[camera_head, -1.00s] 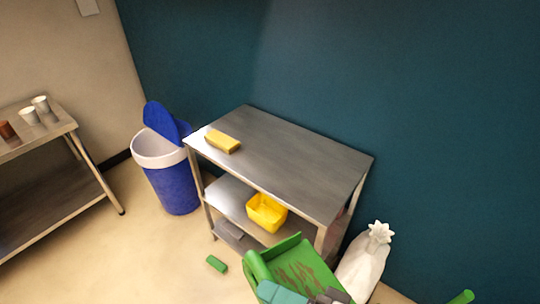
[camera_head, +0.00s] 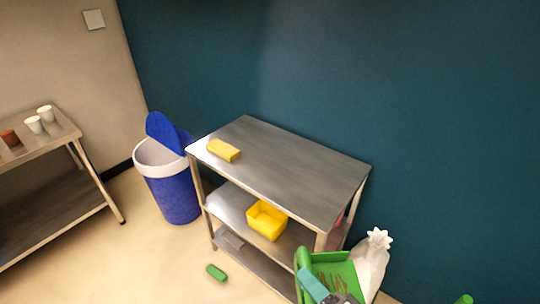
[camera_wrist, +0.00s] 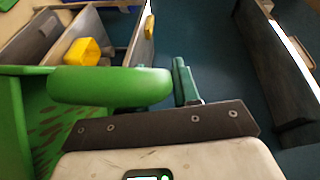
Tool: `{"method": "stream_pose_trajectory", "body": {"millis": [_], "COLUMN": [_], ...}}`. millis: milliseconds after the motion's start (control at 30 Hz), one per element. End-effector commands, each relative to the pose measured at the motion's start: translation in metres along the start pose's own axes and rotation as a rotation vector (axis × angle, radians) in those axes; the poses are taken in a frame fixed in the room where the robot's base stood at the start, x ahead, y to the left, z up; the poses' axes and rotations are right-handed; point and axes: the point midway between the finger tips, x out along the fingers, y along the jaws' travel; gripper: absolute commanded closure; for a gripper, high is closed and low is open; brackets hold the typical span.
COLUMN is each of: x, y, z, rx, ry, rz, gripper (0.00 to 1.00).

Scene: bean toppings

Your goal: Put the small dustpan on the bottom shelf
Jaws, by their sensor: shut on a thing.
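A green dustpan (camera_head: 340,268) with reddish-brown streaks on its pan is at the lower right of the head view. My gripper (camera_head: 314,286) is shut on it. In the wrist view the dustpan's thick green handle (camera_wrist: 110,86) lies across the jaws, and one teal finger (camera_wrist: 185,82) shows beside it. The dustpan is in front of the right end of a steel shelf unit, overlapping it in the picture; I cannot tell whether they touch. The bottom shelf (camera_head: 262,268) is partly visible below the middle one, and its right part is hidden.
A yellow bin (camera_head: 266,220) stands on the middle shelf, a yellow sponge (camera_head: 223,150) on top. A grey object (camera_head: 230,238) is at the bottom shelf's left. A green block (camera_head: 216,273) lies on the floor. A white bag (camera_head: 372,262) is right, a blue trash can (camera_head: 172,190) left.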

Motion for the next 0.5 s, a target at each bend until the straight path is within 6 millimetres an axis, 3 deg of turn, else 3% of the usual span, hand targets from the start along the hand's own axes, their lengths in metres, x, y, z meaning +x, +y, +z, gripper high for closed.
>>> {"method": "stream_pose_trajectory", "body": {"millis": [33, 200, 500], "x": [0.000, -0.006, -0.028], "y": [0.019, 0.069, 0.134], "z": [-0.009, -0.035, -0.060], "rx": [0.010, 0.026, 0.049], "ry": [0.058, 0.233, 0.453], "rz": [0.016, 0.045, 0.080], "gripper": [1.00, 1.00, 1.00]}}
